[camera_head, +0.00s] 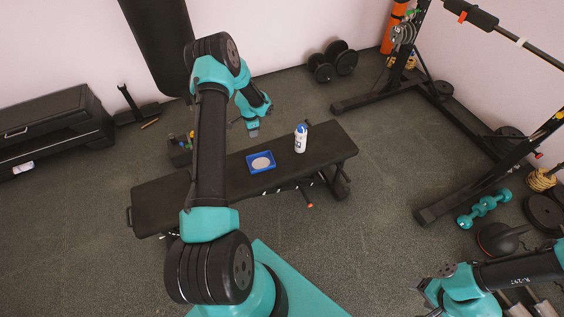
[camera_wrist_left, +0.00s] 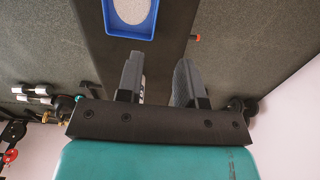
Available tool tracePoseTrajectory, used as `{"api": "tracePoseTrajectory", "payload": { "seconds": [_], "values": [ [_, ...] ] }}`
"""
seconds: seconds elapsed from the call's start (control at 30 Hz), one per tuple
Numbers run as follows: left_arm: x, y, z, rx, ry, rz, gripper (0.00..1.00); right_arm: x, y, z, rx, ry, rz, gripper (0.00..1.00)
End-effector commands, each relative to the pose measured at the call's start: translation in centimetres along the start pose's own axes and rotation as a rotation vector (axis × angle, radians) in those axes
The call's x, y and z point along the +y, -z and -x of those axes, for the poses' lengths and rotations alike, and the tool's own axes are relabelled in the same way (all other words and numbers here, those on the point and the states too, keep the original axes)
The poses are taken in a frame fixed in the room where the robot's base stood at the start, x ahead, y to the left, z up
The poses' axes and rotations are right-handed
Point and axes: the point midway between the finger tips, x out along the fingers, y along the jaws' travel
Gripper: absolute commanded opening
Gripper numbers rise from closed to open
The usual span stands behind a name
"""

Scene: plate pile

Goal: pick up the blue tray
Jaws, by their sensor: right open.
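The blue tray (camera_head: 264,171) lies on the black bench with a pale round plate (camera_head: 261,162) in it. In the left wrist view the tray (camera_wrist_left: 130,33) is cut off by the top edge, beyond the fingertips. My left gripper (camera_head: 253,132) is above the far side of the bench, behind the tray and apart from it. Its two fingers (camera_wrist_left: 157,62) are spread with no tray between them. My right gripper (camera_head: 424,297) is at the lower right, open and far from the tray.
A white bottle with a blue cap (camera_head: 300,139) stands on the bench (camera_head: 160,205) right of the tray. A dark box of small coloured items (camera_head: 180,150) is to the left, partly behind my left arm. Dumbbells (camera_head: 333,62) and a rack (camera_head: 480,150) stand beyond the bench.

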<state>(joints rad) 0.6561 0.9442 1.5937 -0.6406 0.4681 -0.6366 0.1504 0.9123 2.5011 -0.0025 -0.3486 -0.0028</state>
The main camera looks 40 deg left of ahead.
Motion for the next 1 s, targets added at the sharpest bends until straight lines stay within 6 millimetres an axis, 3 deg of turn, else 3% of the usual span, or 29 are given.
{"api": "tracePoseTrajectory", "payload": {
  "seconds": [0.47,1.0],
  "values": [
    [-0.1,-0.1,-0.9,-0.003,0.001,-0.001,0.34,0.0,0.0,0.0,0.0,0.0,0.0,0.7],
    [-0.1,-0.1,-9.6,-0.002,0.0,0.0,0.34,0.0,0.0,0.0,0.0,0.0,0.0,0.7]
  ]
}}
